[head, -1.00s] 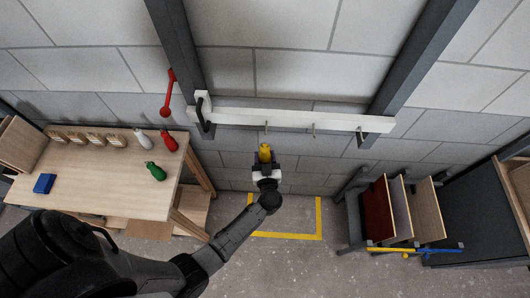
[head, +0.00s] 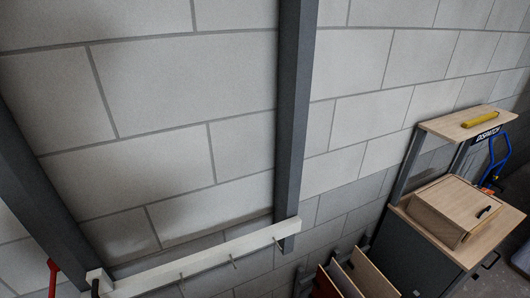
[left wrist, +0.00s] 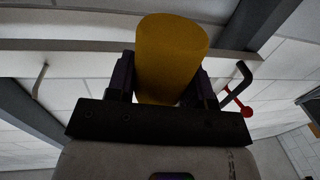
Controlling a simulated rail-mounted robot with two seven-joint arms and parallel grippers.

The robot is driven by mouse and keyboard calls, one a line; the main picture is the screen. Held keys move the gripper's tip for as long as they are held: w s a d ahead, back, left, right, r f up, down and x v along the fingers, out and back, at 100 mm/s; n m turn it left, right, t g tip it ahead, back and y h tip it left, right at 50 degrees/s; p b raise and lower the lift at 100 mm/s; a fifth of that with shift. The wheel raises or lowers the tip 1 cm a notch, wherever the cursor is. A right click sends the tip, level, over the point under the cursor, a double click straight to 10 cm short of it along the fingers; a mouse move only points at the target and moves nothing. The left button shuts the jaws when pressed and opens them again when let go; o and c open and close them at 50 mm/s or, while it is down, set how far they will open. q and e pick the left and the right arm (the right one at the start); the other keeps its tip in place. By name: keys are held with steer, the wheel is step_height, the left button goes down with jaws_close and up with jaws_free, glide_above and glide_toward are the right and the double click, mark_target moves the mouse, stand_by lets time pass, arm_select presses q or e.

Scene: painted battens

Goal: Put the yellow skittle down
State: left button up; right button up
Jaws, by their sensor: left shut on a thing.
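The yellow skittle (left wrist: 172,52) stands up between the fingers of my left gripper (left wrist: 164,82) in the left wrist view. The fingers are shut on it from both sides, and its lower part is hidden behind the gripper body. I cannot tell from this view how far it is from any surface. Neither gripper shows in the head view now, and my right gripper is in no frame.
A white batten (head: 205,258) with pegs runs between two dark posts (head: 292,120); it also crosses behind the skittle in the left wrist view (left wrist: 75,63). At right, a shelf marked DISPATCH (head: 445,126) bears a long yellow thing (head: 480,119), above a wooden box (head: 455,210).

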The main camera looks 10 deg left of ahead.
arm_select(q)
steer(key=shift+f, duration=0.15)
steer(key=r, duration=0.2)
steer(key=w+r, duration=0.1)
steer(key=r, duration=0.4)
steer(key=shift+w+d, duration=0.2)
steer(key=shift+d, duration=0.2)
steer(key=s+d+r+m+t+h+p, duration=0.1)
steer(key=s+d+r+m+h+p, duration=0.1)
steer(key=r, duration=0.8)
steer(key=s+d+r+m+t+h+p, duration=0.1)
steer(key=d+r+p, duration=0.3)
steer(key=r, duration=0.7)
steer(key=shift+s+d+m+t+h, duration=0.4)
steer(key=shift+s+d+t+h, duration=0.35)
steer(key=shift+d, duration=0.4)
steer(key=shift+w, duration=0.1)
steer(key=shift+r, duration=0.1)
